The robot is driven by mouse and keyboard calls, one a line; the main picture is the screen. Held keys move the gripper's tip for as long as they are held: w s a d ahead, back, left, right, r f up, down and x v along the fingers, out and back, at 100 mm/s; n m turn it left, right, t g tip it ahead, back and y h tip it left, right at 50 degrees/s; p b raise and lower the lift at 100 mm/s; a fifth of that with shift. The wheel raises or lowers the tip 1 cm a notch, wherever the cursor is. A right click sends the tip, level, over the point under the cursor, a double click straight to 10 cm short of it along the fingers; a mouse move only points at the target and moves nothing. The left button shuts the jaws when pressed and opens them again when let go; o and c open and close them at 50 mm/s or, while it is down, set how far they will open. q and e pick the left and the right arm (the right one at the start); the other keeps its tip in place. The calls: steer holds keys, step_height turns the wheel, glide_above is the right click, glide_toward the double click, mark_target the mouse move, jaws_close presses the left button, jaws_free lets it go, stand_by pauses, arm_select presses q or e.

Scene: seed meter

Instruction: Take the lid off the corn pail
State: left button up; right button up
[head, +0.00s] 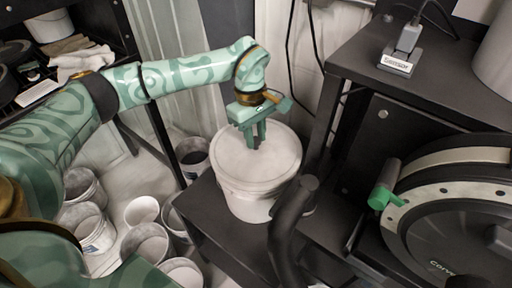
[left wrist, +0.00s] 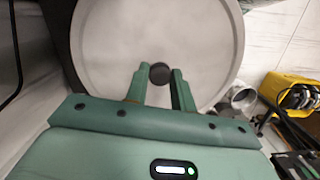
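The pail (head: 250,205) is white and stands upright on a low black platform. Its round, pale lid (head: 285,150) looks seated on the rim and fills the upper part of the left wrist view (left wrist: 110,35). A small black knob (left wrist: 160,73) stands at the lid's middle. My green left gripper (head: 255,140) points down at the lid from above. In the left wrist view its fingertips (left wrist: 160,69) lie close against both sides of the knob and look shut on it. The fingers largely hide the knob in the head view. My right gripper is in neither view.
A black platform (head: 228,238) bears the pail. A dark curved bar (head: 287,225) rises close in front of it. A large seed meter wheel with a green handle (head: 382,197) is at right. Several pails (head: 145,243) stand on the floor at left. A yellow object (left wrist: 290,90) lies right in the wrist view.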

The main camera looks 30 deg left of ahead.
arm_select(q)
jaws_close()
steer(key=shift+r, duration=0.6)
steer(key=r+p, duration=0.1)
steer(key=s+r, duration=0.1)
steer(key=shift+a+r+p, duration=0.1)
steer(key=shift+r+p, duration=0.25)
steer(key=s+a+p, duration=0.2)
steer(key=s, duration=1.5)
steer(key=shift+a+f+p, duration=0.15)
steer(key=shift+f+p, duration=0.05)
steer(key=shift+p, duration=0.1)
